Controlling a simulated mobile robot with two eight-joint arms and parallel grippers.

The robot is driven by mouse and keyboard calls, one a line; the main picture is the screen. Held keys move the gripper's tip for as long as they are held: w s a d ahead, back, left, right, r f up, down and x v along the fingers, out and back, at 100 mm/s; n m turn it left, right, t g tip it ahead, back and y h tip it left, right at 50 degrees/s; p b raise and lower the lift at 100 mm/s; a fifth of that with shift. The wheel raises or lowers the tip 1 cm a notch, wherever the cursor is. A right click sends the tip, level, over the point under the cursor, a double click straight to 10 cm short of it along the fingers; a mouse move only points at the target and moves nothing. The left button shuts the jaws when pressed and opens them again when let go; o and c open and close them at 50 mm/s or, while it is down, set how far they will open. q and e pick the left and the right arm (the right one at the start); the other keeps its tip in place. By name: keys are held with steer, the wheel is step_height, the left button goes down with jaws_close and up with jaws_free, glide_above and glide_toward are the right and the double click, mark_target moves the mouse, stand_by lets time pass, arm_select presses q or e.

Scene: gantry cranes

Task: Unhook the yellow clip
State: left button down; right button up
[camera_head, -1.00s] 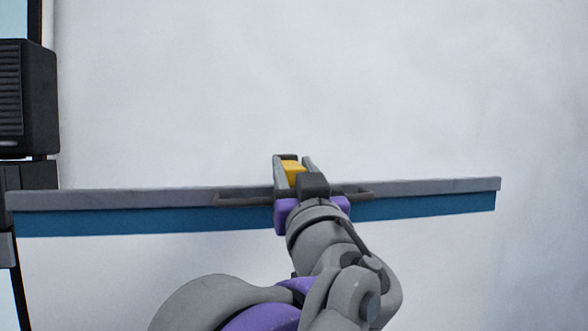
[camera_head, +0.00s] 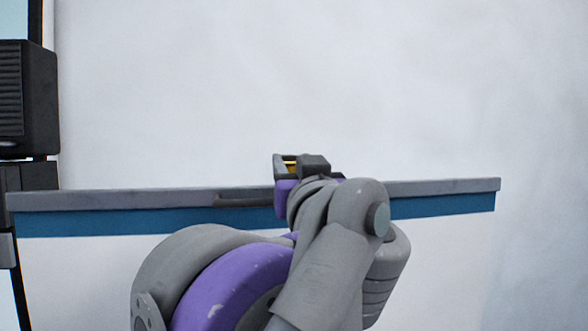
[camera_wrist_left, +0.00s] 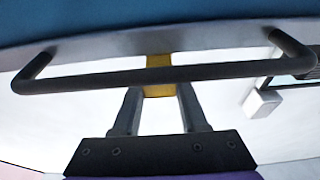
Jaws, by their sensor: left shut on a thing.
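The yellow clip (camera_head: 290,168) shows as a small sliver between the jaws of my left gripper (camera_head: 288,160), at the beam's upper edge in the head view. In the left wrist view the clip (camera_wrist_left: 159,91) sits between the tips of my left gripper (camera_wrist_left: 157,96), which is shut on it. A dark bar handle (camera_wrist_left: 110,80) crosses in front of the clip there, with yellow above and below it. I cannot tell whether the clip is hooked on the bar or the beam. My right gripper is out of view.
The long grey and blue beam (camera_head: 130,201) spans most of the head view, its dark handle (camera_head: 243,200) partly hidden by my arm. A black ribbed unit (camera_head: 28,100) stands at far left. The pale space above the beam is clear.

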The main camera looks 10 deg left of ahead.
arm_select(q)
steer(key=shift+w+r+g+h, duration=0.1)
steer(key=shift+r+g+h, duration=0.2)
steer(key=shift+r+g, duration=0.55)
steer(key=shift+f+g, duration=0.15)
steer(key=shift+g, duration=0.3)
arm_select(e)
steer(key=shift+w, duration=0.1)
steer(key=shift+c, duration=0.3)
